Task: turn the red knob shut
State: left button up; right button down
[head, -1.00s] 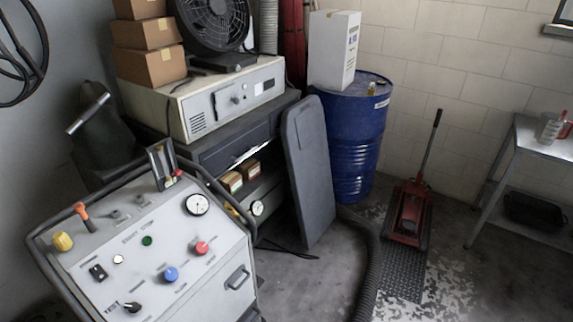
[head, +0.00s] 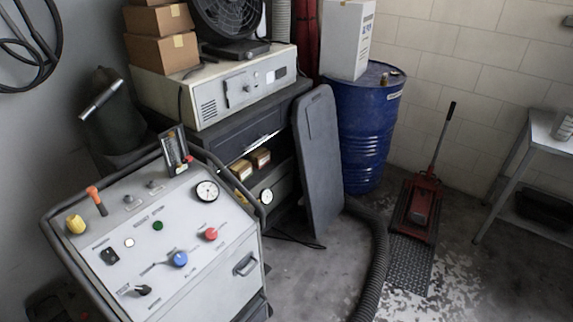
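The red knob (head: 211,234) sits on the sloped top panel of a grey control console (head: 205,262) at the lower left of the head view. It is right of a blue knob (head: 180,259) and below a round white gauge (head: 207,190). I cannot tell from here how far the red knob is turned. Neither of my grippers shows in the view, and nothing touches the knob.
A tubular rail (head: 222,166) runs around the console's edge. Behind stand a cabinet with a grey instrument (head: 222,97), a leaning dark panel (head: 318,165) and a blue drum (head: 362,130). A black hose (head: 377,262) and red jack (head: 417,208) lie on the floor.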

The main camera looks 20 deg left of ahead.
aim_at(210, 234)
jog(key=i+u, duration=0.35)
jog(key=i+l+u, duration=0.1)
jog(key=u, duration=0.3)
jog(key=i+l, duration=0.05)
jog(key=i, duration=0.05)
